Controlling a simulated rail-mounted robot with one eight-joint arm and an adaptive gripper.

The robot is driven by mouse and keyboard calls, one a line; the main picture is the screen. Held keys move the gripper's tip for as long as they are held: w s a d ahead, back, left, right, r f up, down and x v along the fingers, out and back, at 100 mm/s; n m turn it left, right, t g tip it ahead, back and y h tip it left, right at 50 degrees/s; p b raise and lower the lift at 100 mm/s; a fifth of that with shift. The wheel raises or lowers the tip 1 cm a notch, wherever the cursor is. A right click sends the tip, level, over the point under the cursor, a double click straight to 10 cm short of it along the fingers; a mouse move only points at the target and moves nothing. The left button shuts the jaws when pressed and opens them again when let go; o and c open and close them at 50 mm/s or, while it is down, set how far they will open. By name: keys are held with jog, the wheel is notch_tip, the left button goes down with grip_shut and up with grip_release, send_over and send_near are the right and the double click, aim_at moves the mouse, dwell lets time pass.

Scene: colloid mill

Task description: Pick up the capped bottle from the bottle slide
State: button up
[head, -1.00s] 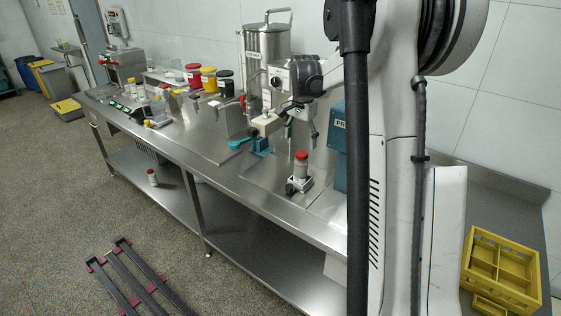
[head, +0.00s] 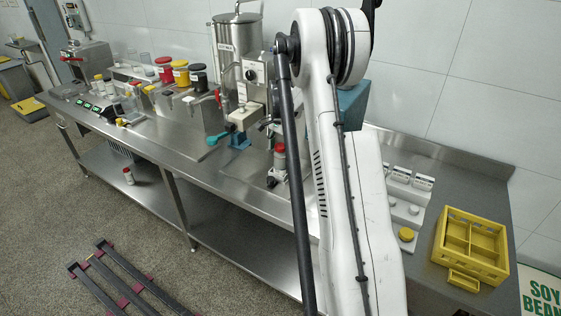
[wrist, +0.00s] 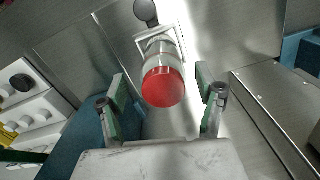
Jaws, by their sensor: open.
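The capped bottle (wrist: 163,62) is clear with a round red cap (wrist: 162,87) and stands on the bottle slide (wrist: 183,43), a small pale square stand with a dark round knob. My gripper (wrist: 162,92) is open, with its green-padded fingers on either side of the cap in the wrist view and a gap on both sides. Whether the fingers are level with the cap is hard to tell. In the head view the bottle (head: 280,160) shows just left of my arm; my gripper is mostly hidden there.
The steel mill with its hopper (head: 238,45) stands behind the slide. A yellow crate (head: 472,248) and a white panel with a yellow button (head: 407,234) lie at the right.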

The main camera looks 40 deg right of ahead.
aim_at(281, 160)
jog(key=shift+w+f+p, duration=0.2)
jog(key=shift+f+p, duration=0.7)
jog(key=shift+f, duration=2.1)
jog(key=c, duration=1.4)
